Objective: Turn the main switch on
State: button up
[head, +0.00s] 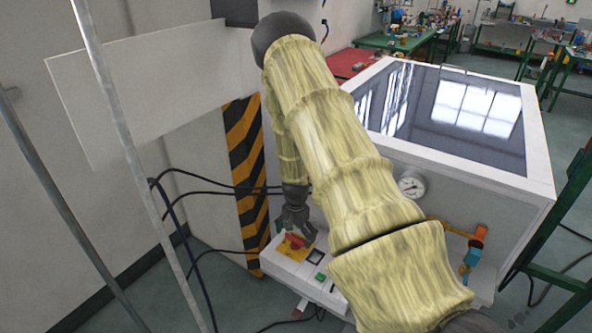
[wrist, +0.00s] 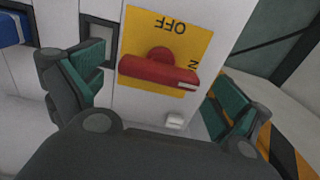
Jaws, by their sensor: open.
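The main switch is a red rotary handle (wrist: 160,70) on a yellow plate (wrist: 190,45) in the wrist view. "OFF" is printed on the plate, and part of another label shows near one end of the handle. The handle lies nearly level in this view, with its white-marked end at the right. My gripper (wrist: 150,95) is open, its green-padded fingers apart on either side of the handle; I cannot tell if they touch it. In the head view the red handle (head: 296,240) sits on the generator's front panel, with my gripper (head: 293,222) just over it.
A green button (head: 320,277) and a dark square window (head: 315,257) are beside the switch. A gauge (head: 411,186) and an orange and blue valve (head: 474,250) are to the right. Dark cables and metal poles (head: 130,150) stand at the left, near a striped post (head: 248,170).

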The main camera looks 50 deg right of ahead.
notch_tip(320, 180, up, 12)
jog(key=shift+f, duration=0.15)
dwell(0.4)
dwell(0.4)
jog(key=s+a+f+n, duration=0.1)
jog(key=s+a+f, duration=0.1)
jog(key=f, duration=0.1)
jog(key=s+a+f+n+h, duration=0.1)
jog(key=s+a+f+n, duration=0.1)
jog(key=a+f, duration=0.1)
jog(key=s+a+f+n+g, duration=0.1)
jog(key=s+a+f, duration=0.1)
jog(key=a+f, duration=0.1)
jog(key=shift+s+a+f+h, duration=0.25)
jog(key=shift+s+f+h, duration=0.05)
jog(key=shift+s+f, duration=0.05)
jog(key=s+a+f+n, duration=0.3)
jog(key=s+a+n, duration=0.1)
jog(key=s+a, duration=0.3)
jog(key=s+a+f+n+y, duration=0.1)
jog(key=s+a+f+n, duration=0.2)
jog(key=s+a, duration=0.4)
jog(key=s+a+f+n+t, duration=0.1)
jog(key=s+a+f+n, duration=0.2)
jog(key=s+a, duration=0.5)
jog(key=a+n, duration=0.1)
jog(key=a, duration=0.2)
jog(key=shift+a+f+n+y, duration=0.3)
jog(key=shift+a+f, duration=0.05)
jog(key=shift+f, duration=0.05)
